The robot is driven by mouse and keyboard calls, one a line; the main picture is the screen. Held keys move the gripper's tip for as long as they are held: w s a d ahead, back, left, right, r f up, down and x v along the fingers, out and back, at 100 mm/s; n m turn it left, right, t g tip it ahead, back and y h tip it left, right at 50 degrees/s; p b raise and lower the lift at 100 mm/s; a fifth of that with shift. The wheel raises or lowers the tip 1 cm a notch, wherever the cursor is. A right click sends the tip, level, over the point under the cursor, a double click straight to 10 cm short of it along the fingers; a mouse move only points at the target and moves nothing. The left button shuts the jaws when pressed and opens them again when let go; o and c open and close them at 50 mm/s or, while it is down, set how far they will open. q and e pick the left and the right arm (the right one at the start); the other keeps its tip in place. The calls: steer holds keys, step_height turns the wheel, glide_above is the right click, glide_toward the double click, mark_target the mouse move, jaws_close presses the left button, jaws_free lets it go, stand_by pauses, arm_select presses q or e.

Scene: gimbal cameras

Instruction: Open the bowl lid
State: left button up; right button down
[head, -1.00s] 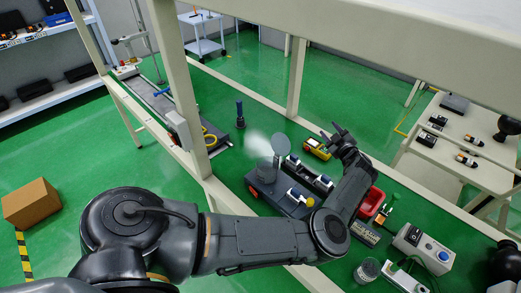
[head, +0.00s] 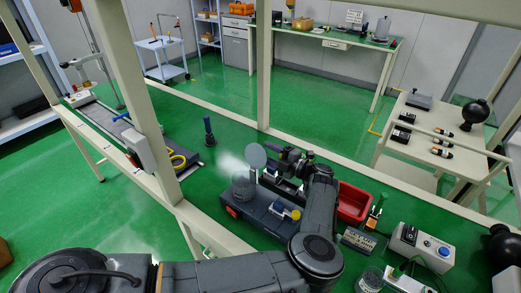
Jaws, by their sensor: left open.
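A grey cylindrical bowl-like pot (head: 243,188) stands on a dark base unit (head: 245,208) on the green floor-coloured surface, with white haze beside its top. A round grey disc (head: 256,157) stands upright at the pot's upper right edge; it looks like a raised lid, but I cannot tell how it is joined. My left gripper (head: 279,160) is open, just right of the disc, over the far part of the base unit. I cannot tell whether it touches the disc. My right gripper is not in view.
A red bin (head: 353,203) lies right of my left arm. A control box with a blue button (head: 420,245) and a glass jar (head: 369,279) are nearer right. A blue-handled upright tool (head: 209,131) stands behind left. Cream frame posts (head: 264,65) cross the view.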

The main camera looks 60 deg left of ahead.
mark_target(261, 149)
arm_select(q)
steer(key=shift+x, duration=1.9)
jaws_close()
